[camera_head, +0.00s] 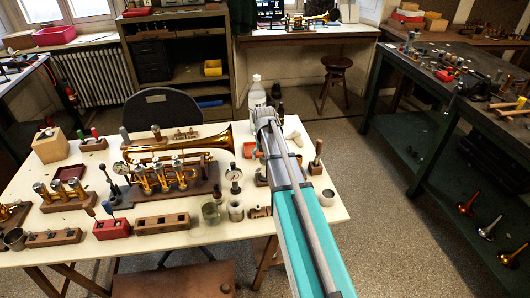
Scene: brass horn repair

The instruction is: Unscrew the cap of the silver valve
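I cannot pick out the silver valve or its cap for certain. A brass trumpet (200,143) lies on the cream table, with a cluster of upright brass valves (162,179) on a dark block in front of it. More brass valves with pale tops (75,187) stand in a wooden holder at the left. A small silvery cylinder (236,212) stands near the front edge, beside a glass jar (211,212). My teal and grey arm reaches over the table's right part and hides what lies beneath it. My gripper does not show.
A green-framed bench (450,95) stands right, with open floor (370,190) between.

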